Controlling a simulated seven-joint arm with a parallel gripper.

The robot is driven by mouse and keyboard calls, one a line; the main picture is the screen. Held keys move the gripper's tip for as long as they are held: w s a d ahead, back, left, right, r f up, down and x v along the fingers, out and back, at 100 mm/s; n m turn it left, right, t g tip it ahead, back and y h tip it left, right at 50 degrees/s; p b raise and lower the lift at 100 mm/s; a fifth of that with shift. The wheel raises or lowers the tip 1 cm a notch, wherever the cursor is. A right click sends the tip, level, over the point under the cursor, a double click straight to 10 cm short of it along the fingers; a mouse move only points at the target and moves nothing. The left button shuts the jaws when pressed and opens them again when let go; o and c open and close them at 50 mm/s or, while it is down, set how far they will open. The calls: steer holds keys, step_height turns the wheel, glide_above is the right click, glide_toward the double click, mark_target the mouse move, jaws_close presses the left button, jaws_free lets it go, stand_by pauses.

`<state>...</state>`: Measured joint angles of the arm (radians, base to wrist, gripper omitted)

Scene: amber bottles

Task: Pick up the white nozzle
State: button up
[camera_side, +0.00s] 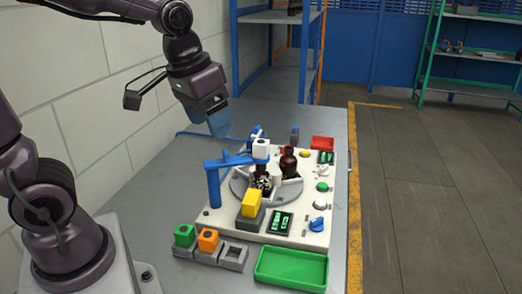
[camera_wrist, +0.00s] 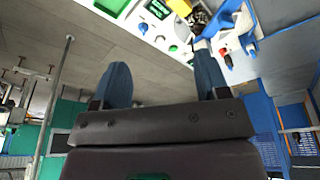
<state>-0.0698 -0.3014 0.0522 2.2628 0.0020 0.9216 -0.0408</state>
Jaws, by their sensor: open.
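The white nozzle (camera_side: 261,148) is a small white block with a dark round spot on top. In the side view it sits at the end of a blue arm (camera_side: 228,162), above the round grey turntable (camera_side: 240,187). My gripper (camera_side: 219,130) is above and to the left of it in the side view, with blue fingers pointing down. In the wrist view the two fingers of my gripper (camera_wrist: 162,82) are wide apart with nothing between them. I cannot make out the white nozzle for certain in the wrist view.
Amber bottles (camera_side: 288,160) stand on the turntable. A yellow block (camera_side: 251,204) is near its front. Green (camera_side: 184,235) and orange (camera_side: 208,240) blocks sit in grey holders, beside an empty holder (camera_side: 234,256). A green tray (camera_side: 291,268) is in front, a red tray (camera_side: 322,143) behind.

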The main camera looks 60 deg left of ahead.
mark_target(261, 142)
steer(key=w+a+f+n+g+y, duration=0.1)
steer(key=w+a+f+n, duration=0.1)
steer(key=w+a+n, duration=0.45)
steer(key=w+a+f+n+g, duration=0.1)
steer(key=w+a, duration=0.3)
steer(key=w, duration=0.6)
steer(key=f, duration=0.8)
steer(key=a+f, duration=0.1)
steer(key=f, duration=0.3)
steer(key=shift+w+f, duration=0.25)
steer(key=shift+w, duration=0.05)
steer(key=c, duration=1)
